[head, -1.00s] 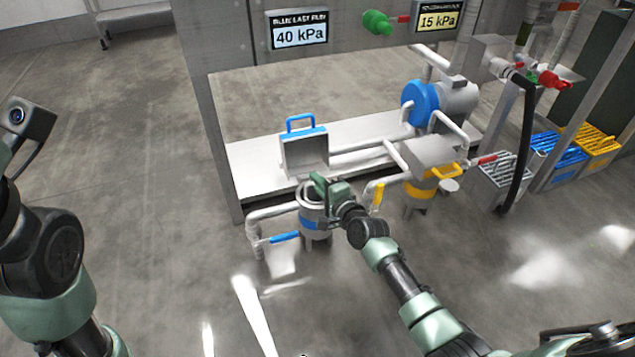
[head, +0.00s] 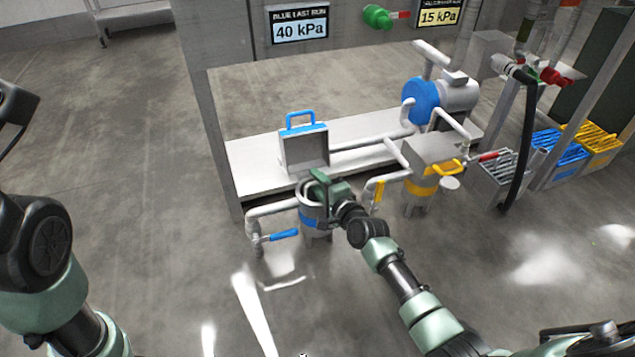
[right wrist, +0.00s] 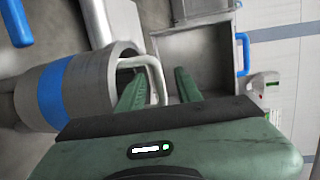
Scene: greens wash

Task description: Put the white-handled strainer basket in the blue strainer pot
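The blue strainer pot (head: 309,217) is a grey cylinder with a blue band, its lid (head: 304,150) swung open behind it. The pot's blue band and open mouth also show in the right wrist view (right wrist: 78,88). The strainer basket's white handle (right wrist: 155,72) rises at the pot's mouth; the basket's body is hidden, apparently inside the pot. My right gripper (right wrist: 160,82) is open at the mouth, its green fingers spread with the handle between them, a gap beside it. In the head view my right gripper (head: 322,186) covers part of the mouth. My left gripper is outside the picture.
A yellow-banded pot (head: 420,188) with a closed lid stands to the right, joined by grey pipes. A blue valve lever (head: 284,235) sticks out low in front. A pale bench (head: 255,165) lies behind. Crates and a black hose (head: 524,140) are at right. The front floor is clear.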

